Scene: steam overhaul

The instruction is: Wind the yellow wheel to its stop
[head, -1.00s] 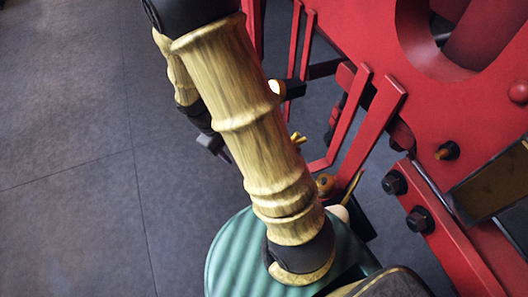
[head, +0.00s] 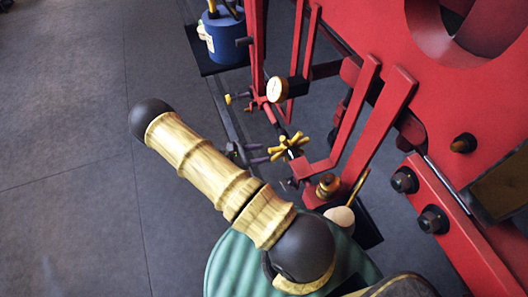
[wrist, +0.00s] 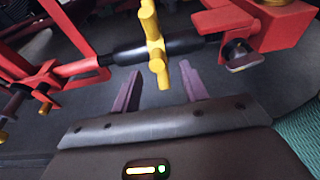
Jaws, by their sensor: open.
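The yellow wheel (head: 289,147) is a small spoked handwheel on a red bracket, low beside the red frame. In the wrist view the yellow wheel (wrist: 154,45) sits on a dark shaft straight ahead, seen nearly edge-on. My gripper (wrist: 160,82) is open, with its two purple fingers apart and nothing held. The wheel's lowest spoke shows between the fingertips in that picture; I cannot tell whether anything touches. In the head view my gripper (head: 266,155) is just left of the wheel, its fingers pointing at it.
The red frame (head: 480,90) fills the right side. A round white-faced gauge (head: 277,90) stands above the wheel, and a brass fitting (head: 327,185) and a pale knob (head: 340,217) below it. A blue pot (head: 224,38) stands at the top. The floor at left is clear.

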